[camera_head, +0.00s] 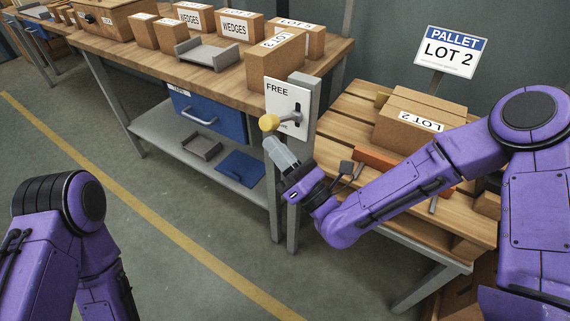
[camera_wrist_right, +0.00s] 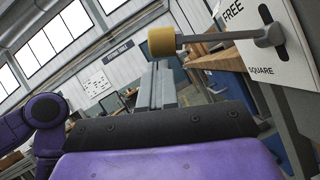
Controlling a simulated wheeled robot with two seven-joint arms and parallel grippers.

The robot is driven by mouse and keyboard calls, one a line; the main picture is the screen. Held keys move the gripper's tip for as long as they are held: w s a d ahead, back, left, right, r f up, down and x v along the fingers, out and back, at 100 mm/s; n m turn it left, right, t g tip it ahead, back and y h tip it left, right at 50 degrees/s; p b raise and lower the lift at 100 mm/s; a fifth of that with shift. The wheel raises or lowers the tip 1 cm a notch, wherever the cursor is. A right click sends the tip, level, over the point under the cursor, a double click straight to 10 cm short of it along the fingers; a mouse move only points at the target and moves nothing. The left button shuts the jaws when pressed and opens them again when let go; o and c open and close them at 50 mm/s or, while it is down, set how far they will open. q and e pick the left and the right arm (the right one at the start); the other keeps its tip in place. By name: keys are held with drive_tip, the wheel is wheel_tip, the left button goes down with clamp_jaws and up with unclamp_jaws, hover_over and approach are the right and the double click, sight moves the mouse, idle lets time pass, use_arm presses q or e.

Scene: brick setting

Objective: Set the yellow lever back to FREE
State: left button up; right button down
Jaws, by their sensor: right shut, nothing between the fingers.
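The yellow lever knob (camera_head: 269,122) sits on a grey arm that sticks out from a white plate (camera_head: 288,97) on a grey post. The plate reads FREE at the top and SQUARE below, the latter partly hidden by the knob in the head view. The lever arm is in the lower part of the slot, towards SQUARE. My right gripper (camera_head: 271,146) is shut and empty, its fingertips just below the knob. In the right wrist view the knob (camera_wrist_right: 162,41) shows just above the shut fingers (camera_wrist_right: 156,68); I cannot tell if they touch. My left gripper is out of view.
The floor in front is clear.

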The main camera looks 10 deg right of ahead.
drive_tip(key=shift+w+d+r+p, duration=0.1)
drive_tip(key=shift+r+p, duration=0.2)
drive_tip(key=shift+r, duration=0.25)
drive_tip(key=shift+r, duration=0.25)
drive_tip(key=shift+f, duration=0.1)
drive_tip(key=a+f+b+v, duration=0.2)
drive_tip(key=b+v, duration=0.4)
drive_tip(key=v, duration=0.7)
drive_tip(key=shift+f, duration=0.2)
